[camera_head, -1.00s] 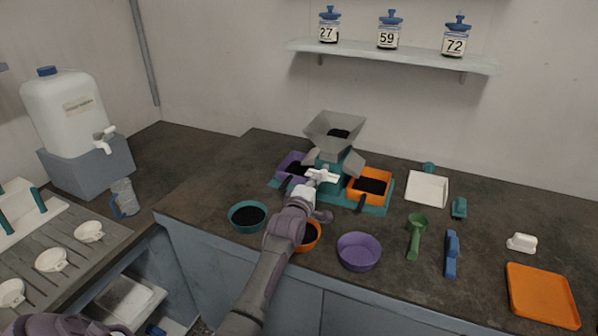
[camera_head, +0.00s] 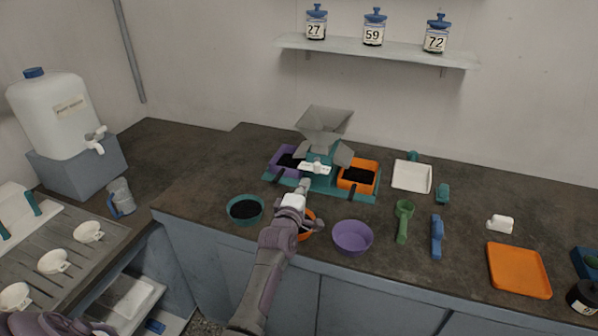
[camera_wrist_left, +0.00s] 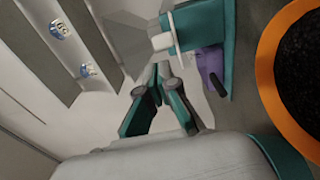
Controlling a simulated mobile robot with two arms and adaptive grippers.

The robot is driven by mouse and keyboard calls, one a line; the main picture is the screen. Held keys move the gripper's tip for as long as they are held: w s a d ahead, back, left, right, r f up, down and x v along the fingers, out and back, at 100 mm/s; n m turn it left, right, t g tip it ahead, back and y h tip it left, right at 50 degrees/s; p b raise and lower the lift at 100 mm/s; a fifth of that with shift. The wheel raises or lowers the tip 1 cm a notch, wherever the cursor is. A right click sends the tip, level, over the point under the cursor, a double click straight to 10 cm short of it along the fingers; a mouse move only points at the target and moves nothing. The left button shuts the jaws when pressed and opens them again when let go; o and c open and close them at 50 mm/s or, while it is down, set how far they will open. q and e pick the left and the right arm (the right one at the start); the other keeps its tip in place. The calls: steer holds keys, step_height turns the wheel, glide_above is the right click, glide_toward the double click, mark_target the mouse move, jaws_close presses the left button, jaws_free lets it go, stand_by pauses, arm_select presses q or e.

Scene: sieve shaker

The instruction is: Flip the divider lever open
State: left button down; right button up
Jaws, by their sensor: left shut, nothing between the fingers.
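The divider has a grey hopper (camera_head: 324,122) above a teal base (camera_head: 325,187). Its white lever piece (camera_head: 315,168) is at the front, and a white block shows in the left wrist view (camera_wrist_left: 162,42). A purple tray (camera_head: 275,165) on the left and an orange tray (camera_head: 374,178) on the right both hold black grains. My left gripper (camera_head: 304,184) is just in front of the lever piece. Its fingers are together and empty in the left wrist view (camera_wrist_left: 159,70); I cannot tell whether they touch the lever. My right gripper is out of view.
A teal bowl (camera_head: 260,219), an orange bowl (camera_head: 309,226) partly behind my arm, and a purple bowl (camera_head: 352,238) stand along the front edge. A green scoop (camera_head: 403,222) and blue tool (camera_head: 437,237) lie to the right. A shelf (camera_head: 380,54) with jars is above.

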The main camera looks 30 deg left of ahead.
arm_select(q)
steer(key=s+d, duration=0.1)
steer(key=s+d+p, duration=0.1)
steer(key=d, duration=0.1)
steer(key=s+d+p, duration=0.1)
steer(key=shift+s+d+f, duration=0.1)
steer(key=shift+d+f, duration=0.1)
steer(key=shift+d, duration=0.2)
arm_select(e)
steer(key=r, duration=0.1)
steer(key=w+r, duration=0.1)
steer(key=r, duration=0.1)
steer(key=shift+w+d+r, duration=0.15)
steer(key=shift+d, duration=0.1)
arm_select(q)
steer(key=shift+s, duration=0.2)
